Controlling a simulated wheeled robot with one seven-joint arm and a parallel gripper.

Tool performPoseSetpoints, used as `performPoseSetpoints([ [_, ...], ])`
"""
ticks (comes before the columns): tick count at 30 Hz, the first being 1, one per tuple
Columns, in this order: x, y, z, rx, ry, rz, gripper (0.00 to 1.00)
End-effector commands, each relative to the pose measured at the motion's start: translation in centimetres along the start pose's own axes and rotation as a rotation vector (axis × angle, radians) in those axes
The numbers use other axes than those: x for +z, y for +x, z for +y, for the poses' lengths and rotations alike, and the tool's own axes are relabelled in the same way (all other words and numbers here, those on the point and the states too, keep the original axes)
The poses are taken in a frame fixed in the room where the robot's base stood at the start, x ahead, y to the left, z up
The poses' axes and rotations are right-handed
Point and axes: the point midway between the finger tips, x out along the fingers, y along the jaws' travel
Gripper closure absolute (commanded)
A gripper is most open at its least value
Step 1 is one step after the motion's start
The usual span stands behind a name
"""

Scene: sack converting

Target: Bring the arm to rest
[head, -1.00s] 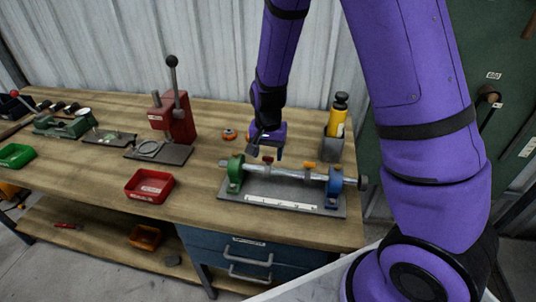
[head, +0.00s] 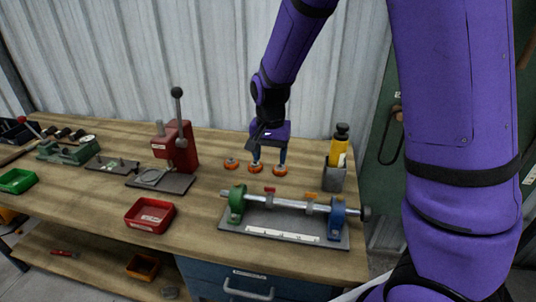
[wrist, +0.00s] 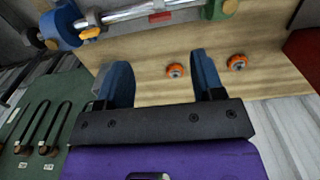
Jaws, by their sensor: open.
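My purple arm reaches over the bench from the upper right in the head view. My gripper (head: 269,158) points down, its two fingers apart with nothing between them. It is behind the roller stand (head: 284,236), near several small orange discs (head: 232,164) on the wooden bench. I cannot tell its exact height above them. In the wrist view the blue fingers (wrist: 160,85) are spread over bare wood, and two orange discs (wrist: 175,71) show beyond them.
The metal shaft (head: 290,203) lies between a green and a blue support, with red and orange clips on it. A grey holder with a yellow bottle (head: 339,151) stands right of the gripper. A red press (head: 177,150) and red tray (head: 150,214) are left. The corrugated wall is behind.

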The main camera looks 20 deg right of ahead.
Motion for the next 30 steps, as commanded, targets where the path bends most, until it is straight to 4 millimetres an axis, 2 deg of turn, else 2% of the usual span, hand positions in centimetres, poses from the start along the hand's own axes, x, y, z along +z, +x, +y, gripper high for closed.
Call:
performPoseSetpoints([
  [6, 0.0, -0.1, 0.1, -0.002, -0.002, 0.001, 0.38],
  [10, 0.3, -1.6, 0.6, -0.023, -0.02, 0.007, 0.38],
  [21, 3.2, -10.2, 5.4, -0.137, -0.182, 0.075, 0.38],
  [30, 6.9, -15.8, 10.2, -0.191, -0.327, 0.179, 0.38],
])
